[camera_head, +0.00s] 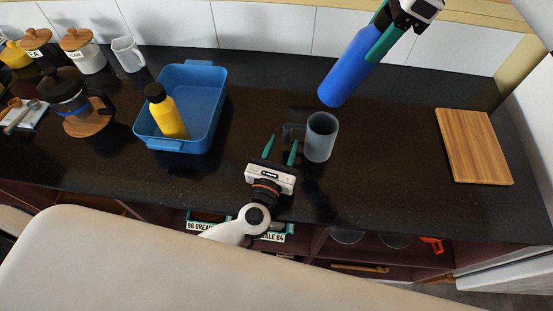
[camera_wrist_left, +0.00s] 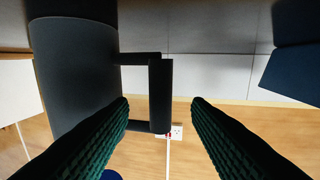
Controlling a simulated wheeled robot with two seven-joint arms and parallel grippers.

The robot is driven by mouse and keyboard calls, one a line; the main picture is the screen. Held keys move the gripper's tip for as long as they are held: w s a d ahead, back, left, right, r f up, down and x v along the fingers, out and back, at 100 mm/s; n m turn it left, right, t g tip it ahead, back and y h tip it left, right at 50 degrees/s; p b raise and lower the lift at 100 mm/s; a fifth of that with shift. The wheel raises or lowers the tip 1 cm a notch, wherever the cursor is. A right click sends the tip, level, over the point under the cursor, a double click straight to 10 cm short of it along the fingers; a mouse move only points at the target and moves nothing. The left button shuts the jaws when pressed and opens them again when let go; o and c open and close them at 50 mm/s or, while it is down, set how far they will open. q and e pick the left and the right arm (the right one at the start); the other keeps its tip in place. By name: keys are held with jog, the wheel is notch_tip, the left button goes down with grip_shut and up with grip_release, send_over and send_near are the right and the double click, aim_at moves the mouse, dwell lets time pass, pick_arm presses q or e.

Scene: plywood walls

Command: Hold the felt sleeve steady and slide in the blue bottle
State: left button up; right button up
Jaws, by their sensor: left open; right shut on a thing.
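The grey felt sleeve (camera_head: 320,140) stands upright on the dark counter with its open top up and its handle (camera_head: 291,128) on the left. My left gripper (camera_head: 283,140) is open in front of the handle. In the left wrist view the handle (camera_wrist_left: 160,95) lies between the open fingers (camera_wrist_left: 160,101), with the sleeve (camera_wrist_left: 78,70) on the left. My right gripper (camera_head: 384,32) is shut on the blue bottle (camera_head: 346,72) and holds it tilted, behind and above the sleeve. The bottle's lower end points down left.
A blue tray (camera_head: 217,100) with a yellow bottle (camera_head: 166,113) stands left of the sleeve. A wooden board (camera_head: 474,147) lies at the right. The counter between sleeve and board is clear.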

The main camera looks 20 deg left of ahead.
aim_at(290, 127)
pick_arm(q)
jog(key=w, duration=0.6)
jog(key=shift+w+d, duration=0.15)
jog(key=shift+w, duration=0.25)
jog(key=shift+c, duration=0.5)
